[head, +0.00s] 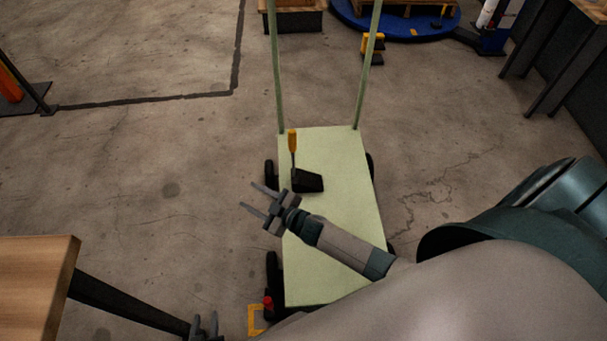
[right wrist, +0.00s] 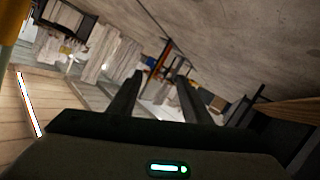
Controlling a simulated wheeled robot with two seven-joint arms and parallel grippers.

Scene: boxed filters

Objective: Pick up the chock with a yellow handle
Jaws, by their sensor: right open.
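The chock (head: 307,181) is a dark wedge with an upright yellow handle (head: 292,142). It stands on the pale green deck of a cart (head: 335,225), near its far left part. My right gripper (head: 247,195) is open and empty, with its fingers pointing left, just nearer and left of the chock and apart from it. Its two spread fingers show in the right wrist view (right wrist: 155,90) with nothing between them. A yellow upright piece at that view's upper left edge may be the handle; I cannot tell.
The cart has two upright green posts (head: 278,80) at its far end and black wheels. A wooden table (head: 35,290) stands at the lower left. Another yellow-handled dark object (head: 372,48) is on the floor beyond the cart. Open concrete floor lies on both sides.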

